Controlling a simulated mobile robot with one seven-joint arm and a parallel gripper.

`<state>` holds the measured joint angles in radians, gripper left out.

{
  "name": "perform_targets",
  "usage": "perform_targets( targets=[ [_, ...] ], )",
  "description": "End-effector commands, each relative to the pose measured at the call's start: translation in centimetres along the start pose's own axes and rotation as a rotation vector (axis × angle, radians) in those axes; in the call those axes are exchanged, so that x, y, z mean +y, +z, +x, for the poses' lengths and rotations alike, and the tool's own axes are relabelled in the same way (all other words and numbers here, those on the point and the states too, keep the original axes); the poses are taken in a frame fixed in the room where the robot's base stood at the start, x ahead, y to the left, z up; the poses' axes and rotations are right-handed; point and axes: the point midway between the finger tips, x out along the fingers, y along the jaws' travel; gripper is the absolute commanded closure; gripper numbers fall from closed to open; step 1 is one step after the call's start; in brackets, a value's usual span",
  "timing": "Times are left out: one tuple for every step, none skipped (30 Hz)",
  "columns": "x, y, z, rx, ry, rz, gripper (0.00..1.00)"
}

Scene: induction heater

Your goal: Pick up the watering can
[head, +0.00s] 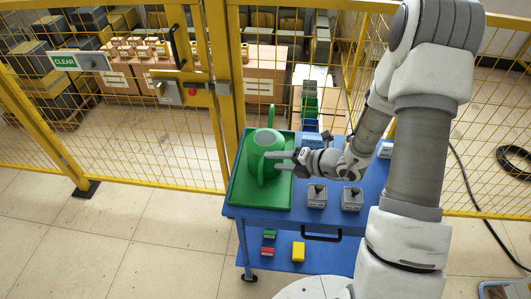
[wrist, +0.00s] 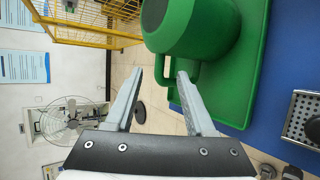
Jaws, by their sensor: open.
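A green watering can (head: 265,143) stands upright on a green tray (head: 241,190) in the head view. In the wrist view the can (wrist: 190,28) fills the top middle. My gripper (wrist: 161,71) is open there, and a green bar of the can shows by the right fingertip. I cannot tell whether they touch. The tray (wrist: 249,85) is at right.
The tray lies on a blue cart (head: 230,211). Grey boxes with black knobs (head: 317,197) (head: 352,199) sit near the cart's front edge. A yellow mesh fence (head: 220,95) stands behind. Red, green and yellow (head: 298,251) items lie on the lower shelf.

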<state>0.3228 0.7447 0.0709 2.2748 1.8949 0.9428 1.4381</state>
Motion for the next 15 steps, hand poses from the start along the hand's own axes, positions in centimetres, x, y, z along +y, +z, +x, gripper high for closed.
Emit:
perform_targets(
  targets=[
    [0.0,0.0,0.9,0.004,0.001,0.000,0.45],
    [0.1,0.1,1.4,0.005,0.001,-0.001,0.45],
    [0.1,0.2,2.0,0.004,0.001,-0.001,0.45],
    [0.1,0.2,2.5,0.004,0.001,-0.001,0.45],
    [0.1,0.2,2.9,0.005,0.001,-0.001,0.45],
    [0.1,0.2,3.4,0.003,0.001,0.000,0.45],
    [0.1,0.2,3.7,0.003,0.001,0.000,0.45],
    [0.1,0.2,3.9,0.002,0.001,0.000,0.45],
    [0.1,0.2,4.2,0.002,0.001,0.000,0.45],
    [0.1,0.2,4.2,0.002,0.001,0.000,0.45],
    [0.1,0.2,4.3,0.002,0.001,0.000,0.45],
    [0.1,0.2,4.3,0.001,0.001,0.000,0.45],
    [0.1,0.3,4.3,0.001,0.001,0.000,0.45],
    [0.1,0.3,4.3,0.001,0.001,0.000,0.45],
    [0.1,0.3,4.3,0.001,0.001,0.000,0.45]
  ],
)
